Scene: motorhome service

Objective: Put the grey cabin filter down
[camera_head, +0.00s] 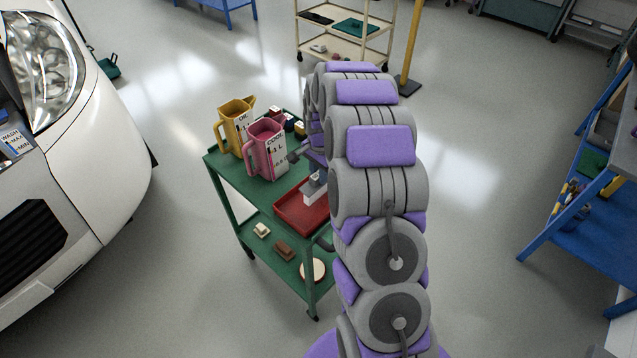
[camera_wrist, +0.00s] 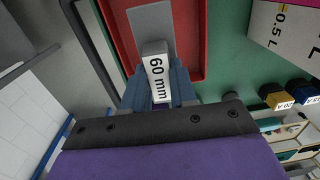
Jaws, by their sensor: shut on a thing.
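A small grey block with a white "60 mm" label (camera_wrist: 158,78), which I take to be the grey cabin filter, sits between my gripper's blue-grey fingers (camera_wrist: 160,92) in the wrist view. My gripper is shut on it. It is over the red tray (camera_wrist: 195,78); I cannot tell whether it touches the tray floor. A flat grey patch (camera_wrist: 150,25) lies in the tray beyond the block. In the head view the red tray (camera_head: 290,212) is on the green cart's top, with a pale block (camera_head: 315,191) at it. My arm hides part of that area.
A pink jug (camera_head: 265,150) and a yellow jug (camera_head: 237,125) stand on the green cart (camera_head: 232,176) left of the tray. Small coloured blocks (camera_wrist: 279,98) sit beyond them. The lower shelf holds several small items. A white vehicle (camera_head: 105,150) is at left, a blue bench (camera_head: 580,225) at right.

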